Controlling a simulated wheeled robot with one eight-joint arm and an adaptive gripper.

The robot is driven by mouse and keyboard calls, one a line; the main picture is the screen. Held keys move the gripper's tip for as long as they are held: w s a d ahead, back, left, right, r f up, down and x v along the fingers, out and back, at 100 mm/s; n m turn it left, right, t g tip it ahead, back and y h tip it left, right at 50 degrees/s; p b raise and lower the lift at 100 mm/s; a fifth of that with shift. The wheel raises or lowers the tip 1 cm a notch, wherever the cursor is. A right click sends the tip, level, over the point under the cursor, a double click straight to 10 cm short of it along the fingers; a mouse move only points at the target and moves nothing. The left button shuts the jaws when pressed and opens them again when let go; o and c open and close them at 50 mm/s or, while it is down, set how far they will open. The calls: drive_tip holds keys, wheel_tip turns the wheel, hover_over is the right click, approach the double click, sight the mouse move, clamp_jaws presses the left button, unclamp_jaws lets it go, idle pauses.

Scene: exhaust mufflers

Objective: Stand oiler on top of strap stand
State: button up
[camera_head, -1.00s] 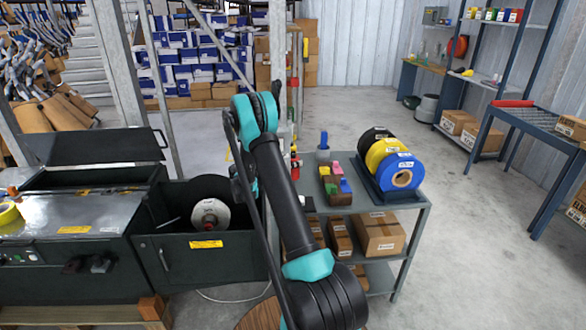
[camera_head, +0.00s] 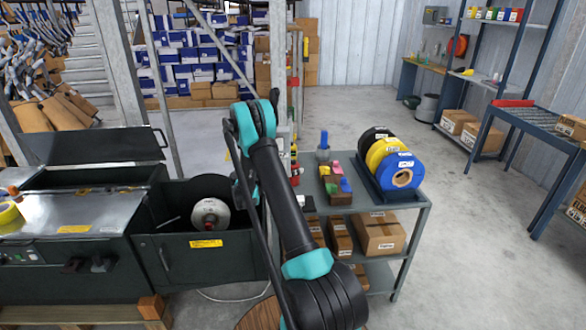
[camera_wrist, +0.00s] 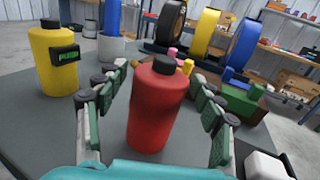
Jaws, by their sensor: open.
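A red bottle (camera_wrist: 156,110) with a black cap, seemingly the oiler, stands upright on the grey table in the wrist view. My gripper (camera_wrist: 152,84) is open, with one finger on each side of the bottle. A gap shows between the bottle and the fingers. In the head view my arm hides most of the gripper and bottle. The strap stand (camera_head: 390,194) is a low dark-blue holder at the table's right end. It carries black, yellow and blue strap rolls (camera_head: 401,170), which also show behind the bottle in the wrist view (camera_wrist: 203,28).
A box of coloured blocks (camera_head: 338,197) lies between my gripper and the stand. A white block (camera_wrist: 262,166) sits at the near right.

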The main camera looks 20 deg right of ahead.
drive_tip(key=shift+r, duration=0.1)
drive_tip(key=shift+a, duration=0.15)
drive_tip(key=s+a, duration=0.1)
drive_tip(key=a, duration=1)
drive_tip(key=shift+s+a, duration=0.15)
drive_tip(key=shift+a, duration=0.2)
idle(0.6)
